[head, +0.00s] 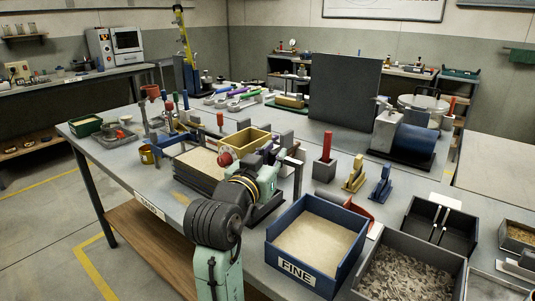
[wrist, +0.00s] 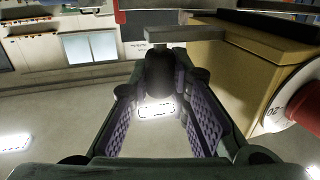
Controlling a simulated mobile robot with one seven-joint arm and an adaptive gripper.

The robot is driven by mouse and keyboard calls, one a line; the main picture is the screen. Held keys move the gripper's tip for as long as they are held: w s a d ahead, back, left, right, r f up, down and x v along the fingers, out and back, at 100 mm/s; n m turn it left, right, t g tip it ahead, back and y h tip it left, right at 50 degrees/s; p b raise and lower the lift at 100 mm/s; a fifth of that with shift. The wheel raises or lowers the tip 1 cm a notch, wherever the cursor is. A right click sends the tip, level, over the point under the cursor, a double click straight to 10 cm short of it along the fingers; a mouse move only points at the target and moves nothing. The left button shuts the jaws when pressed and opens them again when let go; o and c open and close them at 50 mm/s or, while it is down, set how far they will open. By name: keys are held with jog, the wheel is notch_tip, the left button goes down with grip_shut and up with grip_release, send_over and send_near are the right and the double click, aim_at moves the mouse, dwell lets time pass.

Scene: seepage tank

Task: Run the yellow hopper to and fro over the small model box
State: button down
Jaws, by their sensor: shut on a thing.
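The yellow hopper (head: 247,142) is an open-topped box, over or just beside the right part of the small model box (head: 193,181). The model box is dark-walled, with a pale, flat sand surface showing on its left. My gripper (head: 271,157) is at the hopper's right side. In the wrist view, my gripper (wrist: 160,75) is shut on a grey bar (wrist: 185,34) joined to the hopper (wrist: 240,70). A red and white round part (wrist: 298,110) is at the hopper's side. My arm hides part of the model box, and any gap below the hopper cannot be judged.
A blue sand bin (head: 282,265) marked FINE and a grey gravel bin (head: 375,290) stand at the front right. Small tools with red, yellow and blue handles stand around the model box. A tall dark panel (head: 343,90) rises behind.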

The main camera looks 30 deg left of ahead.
jog(key=shift+d, duration=0.75)
jog(key=shift+s, duration=0.1)
jog(key=c, duration=1.5)
grip_release()
jog(key=shift+s, duration=0.1)
jog(key=s, duration=0.4)
jog(key=s+d, duration=0.1)
jog(key=s, duration=0.2)
jog(key=s+d, duration=0.1)
jog(key=s, duration=0.3)
jog(key=shift+s, duration=0.3)
